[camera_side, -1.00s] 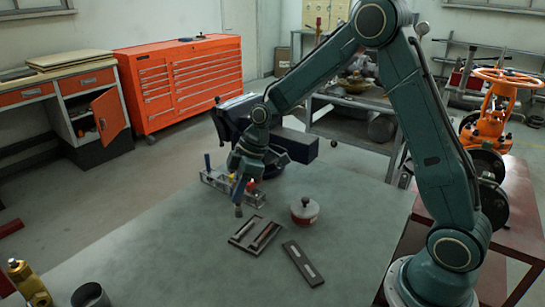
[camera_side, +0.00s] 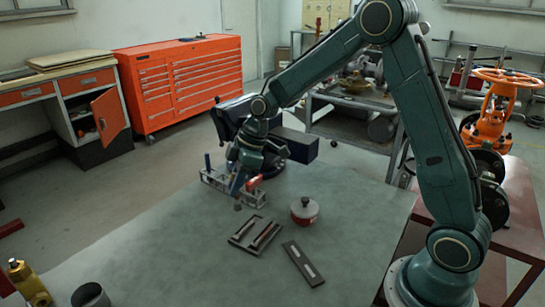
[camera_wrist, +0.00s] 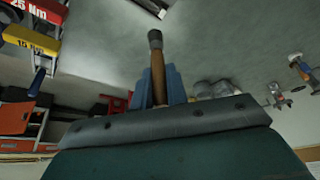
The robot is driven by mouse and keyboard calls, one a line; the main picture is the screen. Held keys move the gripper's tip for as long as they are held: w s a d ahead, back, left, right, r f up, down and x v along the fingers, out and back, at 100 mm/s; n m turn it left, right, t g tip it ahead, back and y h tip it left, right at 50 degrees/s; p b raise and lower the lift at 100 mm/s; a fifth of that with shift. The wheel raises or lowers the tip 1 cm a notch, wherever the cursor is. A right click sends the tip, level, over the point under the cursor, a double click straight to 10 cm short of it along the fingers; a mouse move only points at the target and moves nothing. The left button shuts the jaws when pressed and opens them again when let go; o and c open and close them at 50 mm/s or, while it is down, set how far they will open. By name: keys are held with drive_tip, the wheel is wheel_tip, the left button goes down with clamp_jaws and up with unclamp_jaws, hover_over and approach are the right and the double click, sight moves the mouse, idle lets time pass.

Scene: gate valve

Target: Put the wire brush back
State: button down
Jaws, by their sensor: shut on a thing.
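The wire brush (camera_wrist: 157,68) shows in the wrist view as a brown handle with a dark round end. My gripper (camera_wrist: 155,92) is shut on it, with blue fingers on both sides of the handle. In the side view my gripper (camera_side: 243,180) is above the bench, and the dark lower end of the brush (camera_side: 237,206) hangs tilted below it, seemingly clear of the bench top. The bristles cannot be made out. A clear rack (camera_side: 215,180) with upright tools stands just behind and left of my gripper, partly hidden by it.
A dark tray (camera_side: 242,241) with slim items lies in front of my gripper. A red and grey round tin (camera_side: 304,212) and a flat dark plate (camera_side: 303,263) are to its right. A dark vise (camera_side: 297,144) stands behind.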

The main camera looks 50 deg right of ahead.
drive_tip(key=w+d+r+m+h, duration=0.1)
drive_tip(key=w+d+r+m, duration=0.2)
drive_tip(key=w, duration=0.3)
drive_tip(key=w+d+r+m+t+h, duration=0.1)
drive_tip(key=w+d+r+m+h, duration=0.1)
drive_tip(key=w+d+r+m, duration=0.2)
drive_tip(key=w+d+r+m+h, duration=0.1)
drive_tip(key=w+d+r+m, duration=0.2)
drive_tip(key=w+d+m, duration=0.3)
drive_tip(key=shift+w+d+r+t+h, duration=0.2)
drive_tip(key=shift+w+d+t+h, duration=0.3)
drive_tip(key=shift+w, duration=1.55)
drive_tip(key=shift+d, duration=0.1)
wheel_tip(320, 180, down, 20)
drive_tip(key=shift+f, duration=0.1)
drive_tip(key=c, duration=1.4)
unclamp_jaws()
